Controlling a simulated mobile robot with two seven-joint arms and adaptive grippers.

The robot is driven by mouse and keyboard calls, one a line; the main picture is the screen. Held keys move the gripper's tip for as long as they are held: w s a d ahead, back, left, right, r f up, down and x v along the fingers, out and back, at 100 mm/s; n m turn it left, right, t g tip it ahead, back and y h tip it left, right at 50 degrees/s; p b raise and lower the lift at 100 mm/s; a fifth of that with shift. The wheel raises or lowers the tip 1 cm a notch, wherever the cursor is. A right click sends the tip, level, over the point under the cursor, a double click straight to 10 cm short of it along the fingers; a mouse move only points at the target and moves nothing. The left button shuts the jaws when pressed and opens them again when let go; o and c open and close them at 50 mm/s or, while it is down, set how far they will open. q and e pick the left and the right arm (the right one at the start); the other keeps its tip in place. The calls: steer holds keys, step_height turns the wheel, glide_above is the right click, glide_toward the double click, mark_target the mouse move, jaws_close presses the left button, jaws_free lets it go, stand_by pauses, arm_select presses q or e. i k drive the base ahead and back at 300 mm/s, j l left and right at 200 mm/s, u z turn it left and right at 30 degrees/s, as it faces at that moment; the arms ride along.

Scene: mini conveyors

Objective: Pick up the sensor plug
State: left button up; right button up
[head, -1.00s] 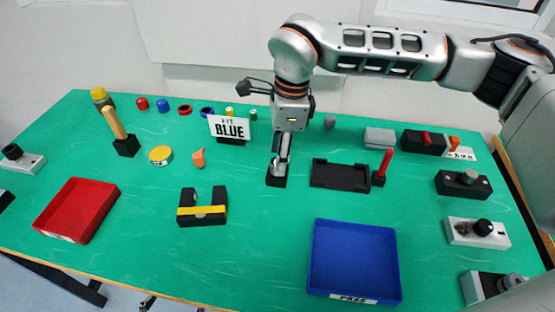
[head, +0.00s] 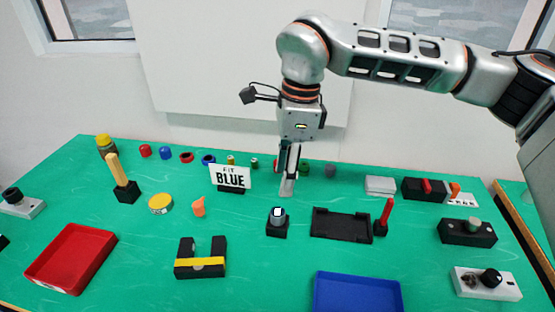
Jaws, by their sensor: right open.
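A grey round piece with a bright white square on it (head: 277,213) stands in a small black block (head: 277,230) at the middle of the green table; it looks like the sensor plug, though no label confirms this. My right gripper (head: 288,188) points down above and behind this block in the picture, apart from it. Its fingers appear close together from this side, and nothing shows held between them. My left gripper is out of view.
A black tray (head: 341,224) and a red-handled tool (head: 385,215) stand just right of the block. A "FIT BLUE" sign (head: 230,178) is behind left, a black-and-yellow fixture (head: 200,261) front left. A blue tray (head: 358,294) and red tray (head: 70,259) lie nearer.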

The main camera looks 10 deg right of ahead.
mark_target(199, 207)
steer(key=k, duration=1.5)
